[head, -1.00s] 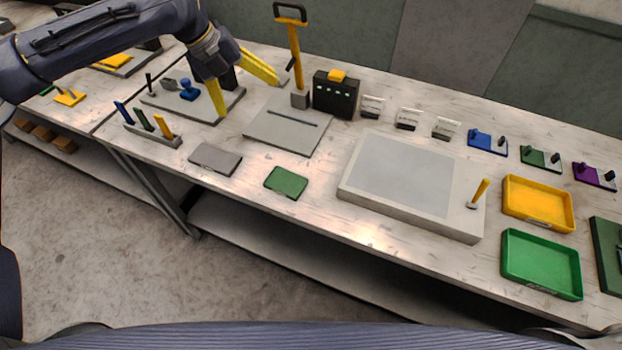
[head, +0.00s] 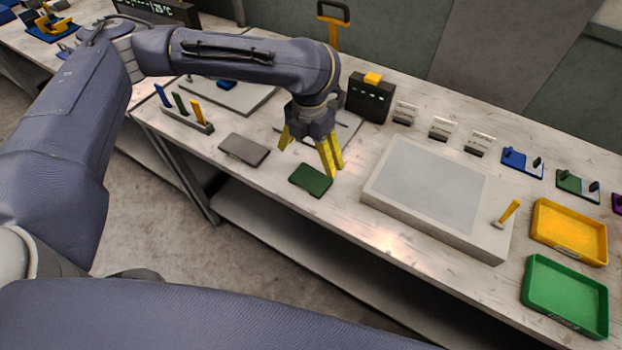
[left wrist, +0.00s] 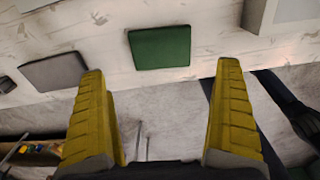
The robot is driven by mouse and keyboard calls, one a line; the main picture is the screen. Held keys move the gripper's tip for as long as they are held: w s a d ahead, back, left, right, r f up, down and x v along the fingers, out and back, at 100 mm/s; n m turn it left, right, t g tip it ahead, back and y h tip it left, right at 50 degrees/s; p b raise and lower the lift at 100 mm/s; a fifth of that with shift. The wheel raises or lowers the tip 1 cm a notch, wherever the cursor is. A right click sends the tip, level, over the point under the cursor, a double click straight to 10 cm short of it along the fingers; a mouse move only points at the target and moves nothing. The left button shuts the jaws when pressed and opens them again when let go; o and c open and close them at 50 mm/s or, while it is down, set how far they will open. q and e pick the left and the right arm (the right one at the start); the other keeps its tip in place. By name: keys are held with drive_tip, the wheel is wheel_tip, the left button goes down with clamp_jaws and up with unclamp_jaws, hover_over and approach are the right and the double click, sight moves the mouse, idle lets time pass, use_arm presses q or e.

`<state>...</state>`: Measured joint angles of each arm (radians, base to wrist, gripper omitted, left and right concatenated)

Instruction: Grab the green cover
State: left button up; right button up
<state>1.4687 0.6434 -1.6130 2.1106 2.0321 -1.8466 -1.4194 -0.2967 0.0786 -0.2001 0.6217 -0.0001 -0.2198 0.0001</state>
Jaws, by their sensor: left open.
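The green cover (head: 310,180) is a flat dark green rectangle lying near the front edge of the workbench. It also shows in the left wrist view (left wrist: 160,47), ahead of the fingertips and between their lines. My left gripper (head: 306,160) is open, its yellow fingers pointing down, just behind and above the cover in the head view. In the left wrist view the fingers (left wrist: 161,75) are wide apart with nothing between them. The fingers do not appear to touch the cover. My right gripper is in neither view.
A grey plate (head: 244,149) lies left of the cover; it also shows in the left wrist view (left wrist: 54,72). A large pale panel block (head: 432,222) stands to the right. A tool rack (head: 187,120), a yellow tray (head: 569,232) and a green tray (head: 566,296) are farther off.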

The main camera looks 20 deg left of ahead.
sight(311, 178)
use_arm(q)
drive_tip(key=shift+f, duration=4.35)
drive_tip(key=c, duration=1)
